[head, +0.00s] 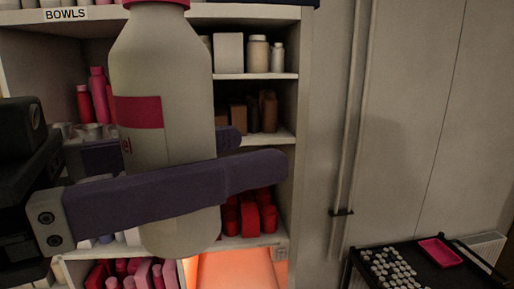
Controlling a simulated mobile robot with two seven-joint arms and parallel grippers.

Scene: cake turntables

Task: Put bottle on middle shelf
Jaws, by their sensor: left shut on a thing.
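A large pale bottle (165,90) with a red cap and a red label band stands upright close to the camera. My left gripper (215,165) comes in from the left and is shut on the bottle, with one purple finger across its front and the other partly hidden behind it. The shelf unit (291,100) stands behind the bottle, with several boards holding goods. A middle shelf (284,137) holds brown items on its right part. The bottle hides much of the shelves' left and centre. My right gripper is not in view.
White jars (257,53) stand on an upper shelf and red items (250,215) on a lower one. A "BOWLS" label (66,14) is on the top edge. A dark table (425,268) with small white pieces and a pink tray (440,252) is at lower right.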

